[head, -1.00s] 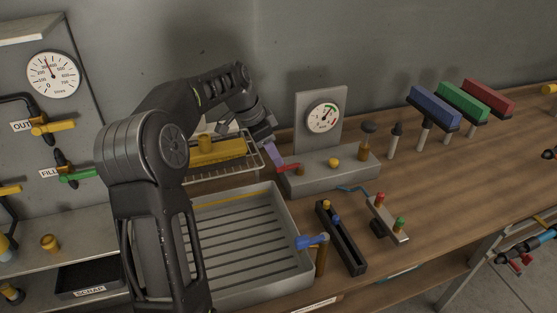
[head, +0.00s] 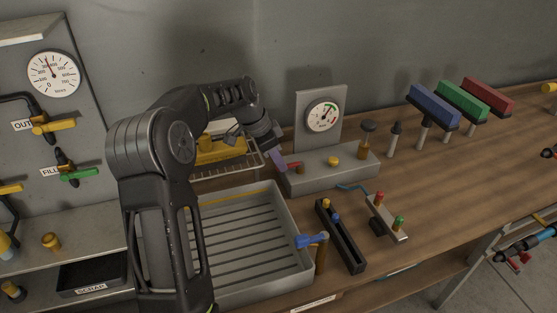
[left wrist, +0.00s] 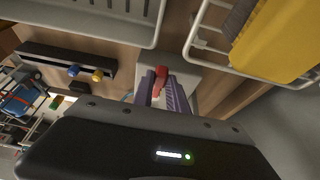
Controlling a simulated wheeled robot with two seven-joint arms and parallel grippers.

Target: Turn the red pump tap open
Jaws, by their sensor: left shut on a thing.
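The red pump tap (head: 295,165) is a small red lever at the left end of the grey pump block (head: 330,172), below a gauge panel (head: 320,117). My left gripper (head: 279,161), with purple fingers, is at the lever's left end in the head view and hides part of it. In the left wrist view the red tap (left wrist: 160,77) sits between the two purple fingers (left wrist: 161,92), which are shut on it. The lever's exact angle is hard to tell because the fingers cover its end. My right gripper is out of view.
A grey ribbed tray (head: 305,255) lies in front, and a wire rack with a yellow item (head: 222,150) stands left of the pump. A blue-handled tap (head: 312,240), a black narrow holder (head: 350,255) and several upright tools stand to the right.

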